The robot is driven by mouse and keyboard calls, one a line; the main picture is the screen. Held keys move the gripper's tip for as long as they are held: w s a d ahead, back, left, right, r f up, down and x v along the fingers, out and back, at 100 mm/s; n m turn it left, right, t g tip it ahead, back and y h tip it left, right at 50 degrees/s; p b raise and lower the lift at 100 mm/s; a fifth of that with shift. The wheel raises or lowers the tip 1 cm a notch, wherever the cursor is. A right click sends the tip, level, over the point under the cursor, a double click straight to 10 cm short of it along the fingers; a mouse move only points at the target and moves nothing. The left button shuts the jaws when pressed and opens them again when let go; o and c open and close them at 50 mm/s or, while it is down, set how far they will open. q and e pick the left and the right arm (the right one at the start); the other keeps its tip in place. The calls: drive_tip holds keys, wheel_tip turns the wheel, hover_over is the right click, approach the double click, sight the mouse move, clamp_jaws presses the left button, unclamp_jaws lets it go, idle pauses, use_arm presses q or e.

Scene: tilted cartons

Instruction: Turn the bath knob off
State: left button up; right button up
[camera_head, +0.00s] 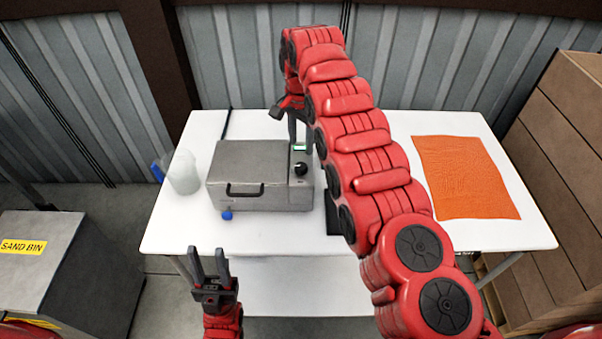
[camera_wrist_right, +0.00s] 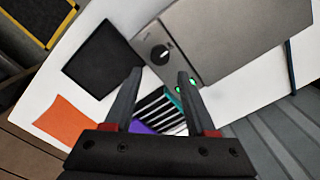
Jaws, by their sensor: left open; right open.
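The bath is a grey metal box (camera_head: 248,165) with a closed lid and a black handle, standing on the white table. Its black round knob (camera_head: 301,168) is on the panel at its right side. In the right wrist view the knob (camera_wrist_right: 160,54) shows a white pointer mark, and green lights show near the right fingertip. My right gripper (camera_head: 299,138) is open and empty, pointing down behind the knob. In its wrist view the fingertips (camera_wrist_right: 159,73) lie just below the knob, apart from it as far as I can tell. My left gripper (camera_head: 206,251) is open and empty in front of the table.
A whitish container (camera_head: 183,173) with a blue part stands left of the bath. An orange mat (camera_head: 465,177) lies at right. A black pad (camera_wrist_right: 104,60) and a striped rack (camera_wrist_right: 158,112) lie near the bath. My right arm covers the table's middle. Cartons (camera_head: 560,150) stand at far right.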

sight(301, 165)
wheel_tip(301, 165, down, 8)
drive_tip(key=p, duration=0.3)
drive_tip(key=shift+s+r, duration=0.1)
drive_tip(key=shift+r, duration=0.05)
drive_tip(key=shift+f, duration=0.2)
clamp_jaws()
